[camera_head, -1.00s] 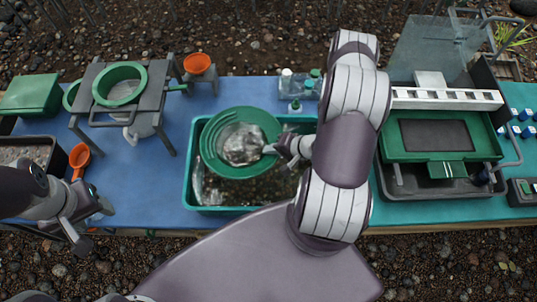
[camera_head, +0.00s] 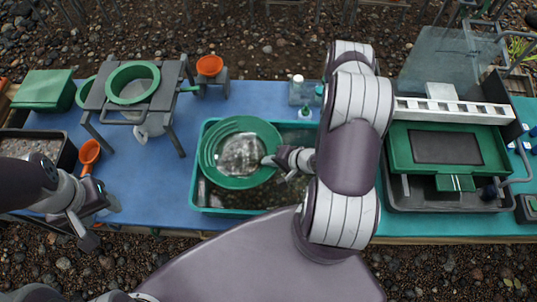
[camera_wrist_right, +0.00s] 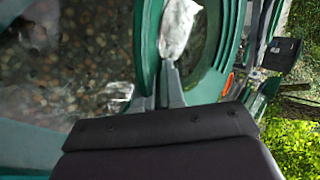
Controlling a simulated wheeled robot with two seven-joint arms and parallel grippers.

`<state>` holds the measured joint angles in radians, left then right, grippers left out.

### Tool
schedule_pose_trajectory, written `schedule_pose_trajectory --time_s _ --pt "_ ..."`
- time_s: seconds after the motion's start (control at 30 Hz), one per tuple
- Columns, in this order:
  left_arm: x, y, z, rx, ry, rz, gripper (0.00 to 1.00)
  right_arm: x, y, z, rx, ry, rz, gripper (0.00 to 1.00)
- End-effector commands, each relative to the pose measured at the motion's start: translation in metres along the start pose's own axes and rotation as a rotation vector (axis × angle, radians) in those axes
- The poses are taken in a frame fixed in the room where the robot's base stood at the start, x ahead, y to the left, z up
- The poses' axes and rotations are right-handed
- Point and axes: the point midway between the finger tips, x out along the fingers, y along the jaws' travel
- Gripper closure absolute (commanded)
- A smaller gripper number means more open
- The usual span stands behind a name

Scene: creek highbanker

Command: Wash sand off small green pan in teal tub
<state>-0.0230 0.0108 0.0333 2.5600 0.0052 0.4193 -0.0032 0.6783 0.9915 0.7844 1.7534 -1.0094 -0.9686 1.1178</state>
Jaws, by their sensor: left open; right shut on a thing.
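The small green pan (camera_head: 262,178) is a round ridged pan over the left part of the teal tub. A grey-white, shiny patch covers its middle; I cannot tell whether it is sand or water. The teal tub (camera_head: 196,190) stands on the blue table and holds water with a pebbly look below. My right gripper (camera_head: 270,161) is shut on the pan's right rim. In the right wrist view its fingers (camera_wrist_right: 172,80) meet the green rim, with the tub water to the left. My left gripper (camera_head: 92,238) is open and empty at the table's front left edge.
A stand with a green sieve (camera_head: 133,83), an orange funnel (camera_head: 209,65) and an orange scoop (camera_head: 89,154) are to the left. Small bottles (camera_head: 304,108) stand behind the tub. The green highbanker tray (camera_head: 405,160) is to the right. Blue table is clear left of the tub.

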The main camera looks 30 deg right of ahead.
Motion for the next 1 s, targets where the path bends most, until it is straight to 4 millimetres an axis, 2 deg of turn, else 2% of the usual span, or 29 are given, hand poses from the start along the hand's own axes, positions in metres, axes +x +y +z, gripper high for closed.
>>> schedule_pose_trajectory --time_s 0.17,0.43,0.73,0.93,1.0 --pt "0.0 0.0 0.0 0.0 0.0 0.0 0.44 -0.011 0.01 -0.008 0.001 0.004 -0.002 1.0" --pt "0.004 0.0 0.001 0.0 0.0 0.0 0.44 -0.013 0.013 -0.029 -0.002 0.004 -0.002 1.0" --pt "0.003 0.0 0.0 0.0 0.0 0.0 0.44 0.001 -0.002 -0.021 -0.003 0.002 -0.002 1.0" --pt "0.0 0.0 0.0 0.0 0.0 0.0 0.44 -0.002 -0.004 -0.022 -0.001 0.005 0.006 1.0" --pt "-0.008 0.0 -0.001 0.0 0.0 0.0 0.44 -0.007 -0.012 -0.032 -0.008 0.002 0.015 1.0"
